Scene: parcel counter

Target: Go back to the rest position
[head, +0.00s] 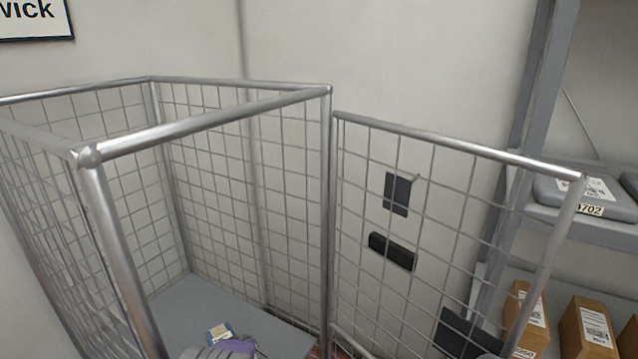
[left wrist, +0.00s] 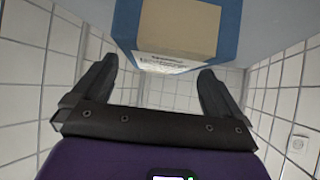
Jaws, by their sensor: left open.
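My left gripper (left wrist: 158,66) is open in the left wrist view, its two dark fingers spread with nothing between them. A blue box with a tan panel and a white label strip (left wrist: 178,28) is just beyond the fingertips. The box also shows small in the head view (head: 219,331), on the grey floor of the wire cage (head: 215,95). The purple and grey part of my left wrist (head: 234,347) is beside it at the bottom edge; the fingers cannot be made out there. My right gripper is in neither view.
The cage's mesh gate (head: 455,145) stands swung out to the right. Behind it is a grey shelf rack (head: 545,85) with a grey parcel (head: 600,203) and brown boxes (head: 588,330). Mesh walls and metal posts surround my left wrist; the cage top is open.

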